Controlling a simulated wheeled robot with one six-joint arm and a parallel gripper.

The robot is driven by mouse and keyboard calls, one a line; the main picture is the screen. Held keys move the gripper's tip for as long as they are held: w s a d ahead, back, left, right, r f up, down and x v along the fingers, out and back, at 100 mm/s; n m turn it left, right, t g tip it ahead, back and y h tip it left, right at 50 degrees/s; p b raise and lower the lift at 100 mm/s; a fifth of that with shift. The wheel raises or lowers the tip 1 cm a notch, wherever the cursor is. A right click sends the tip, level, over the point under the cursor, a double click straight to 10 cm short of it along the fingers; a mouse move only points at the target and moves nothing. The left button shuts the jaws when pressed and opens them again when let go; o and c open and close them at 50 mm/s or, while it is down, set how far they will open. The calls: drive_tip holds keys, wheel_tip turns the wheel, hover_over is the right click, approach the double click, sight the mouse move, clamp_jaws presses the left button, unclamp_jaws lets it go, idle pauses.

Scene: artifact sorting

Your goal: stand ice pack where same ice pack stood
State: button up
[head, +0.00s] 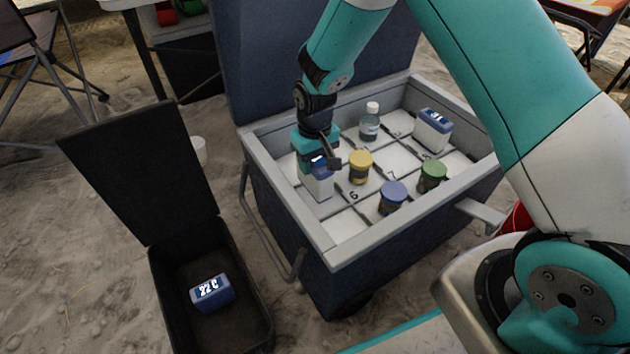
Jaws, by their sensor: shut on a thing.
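My gripper (321,163) is inside the open cooler (282,212), near its left side. It is shut on a white ice pack with a blue top (319,186), which stands about upright over the left part of the gridded floor. Whether its base touches the floor I cannot tell; the gripper covers part of its top. A similar white and blue ice pack (433,133) stands in the cooler's far right corner. A blue ice pack marked "22 C" (212,293) lies in the open black box (165,262) at lower left.
In the cooler stand a yellow-lidded jar (360,168) just right of the held pack, a blue-lidded jar (393,198), a green-lidded jar (432,177) and a clear bottle (370,123). The near left floor cell (345,226) looks empty. The raised cooler lid (265,60) stands behind.

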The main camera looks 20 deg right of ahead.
drive_tip(key=shift+f+b, duration=0.95)
drive_tip(key=shift+f, duration=1.35)
drive_tip(key=shift+f, duration=0.15)
drive_tip(key=o, duration=1.2)
wheel_tip(320, 180, up, 12)
drive_tip(key=p, duration=0.6)
drive_tip(key=s+a+r+n+y, duration=0.2)
drive_tip(key=s+r, duration=0.6)
drive_tip(key=r, duration=0.2)
drive_tip(key=s+a+r+n+y, duration=0.1)
drive_tip(key=s+a+r, duration=0.1)
drive_tip(key=s+r, duration=0.7)
drive_tip(key=s+r+n+y, duration=0.1)
drive_tip(key=s+r, duration=0.3)
drive_tip(key=s, duration=0.6)
drive_tip(key=shift+a+r+n, duration=0.2)
drive_tip(key=shift+a+n, duration=0.1)
drive_tip(key=shift+n, duration=0.1)
